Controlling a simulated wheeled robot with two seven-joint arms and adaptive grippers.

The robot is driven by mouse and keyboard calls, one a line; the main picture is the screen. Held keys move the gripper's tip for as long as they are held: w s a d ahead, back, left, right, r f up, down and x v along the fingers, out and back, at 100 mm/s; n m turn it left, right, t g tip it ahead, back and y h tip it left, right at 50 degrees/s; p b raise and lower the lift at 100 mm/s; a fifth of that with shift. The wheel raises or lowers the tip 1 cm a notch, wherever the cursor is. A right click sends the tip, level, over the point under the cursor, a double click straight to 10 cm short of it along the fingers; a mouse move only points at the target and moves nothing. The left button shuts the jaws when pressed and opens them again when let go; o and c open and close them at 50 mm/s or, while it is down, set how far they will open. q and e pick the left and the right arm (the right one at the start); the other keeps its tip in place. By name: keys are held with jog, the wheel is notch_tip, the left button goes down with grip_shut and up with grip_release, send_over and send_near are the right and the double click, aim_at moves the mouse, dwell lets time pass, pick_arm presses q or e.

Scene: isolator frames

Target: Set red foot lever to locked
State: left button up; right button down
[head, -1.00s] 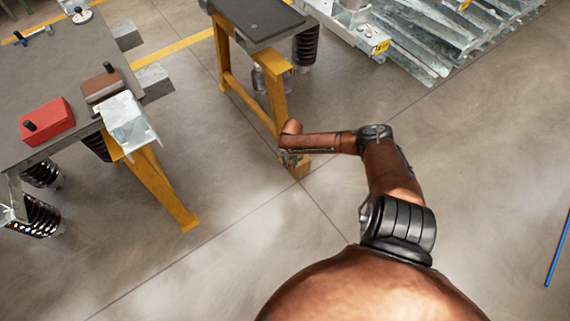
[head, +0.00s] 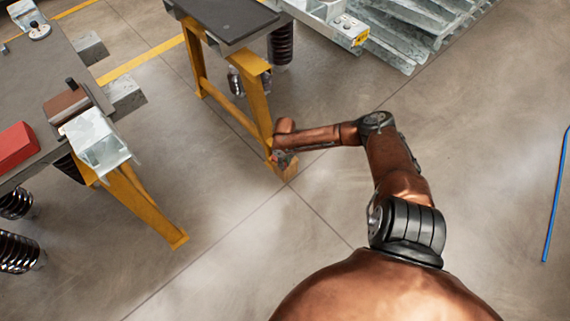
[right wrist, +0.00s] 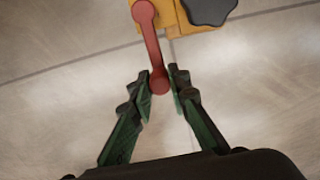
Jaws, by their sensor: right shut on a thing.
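The red foot lever (right wrist: 151,45) shows in the right wrist view as a red arm with a rounded knob at its near end. Its far end sits at a yellow foot of the frame (right wrist: 182,18). My right gripper (right wrist: 161,90) is shut on the knob end, with one green-padded finger on each side. In the head view my right gripper (head: 283,158) is low at the foot of the yellow frame leg (head: 257,108), and the lever is mostly hidden there. My left gripper is out of view.
A grey-topped table with a red block (head: 14,146) and a brown block (head: 66,104) stands at the left on a yellow leg (head: 145,205). Metal racks (head: 415,30) stand at the top right. A black knob (right wrist: 208,10) is beside the lever. Open floor lies between.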

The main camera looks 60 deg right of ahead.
jog(key=shift+s+d, duration=0.15)
jog(key=c, duration=2)
grip_release()
jog(key=shift+c, duration=0.2)
jog(key=shift+o, duration=1.1)
notch_tip(320, 180, up, 12)
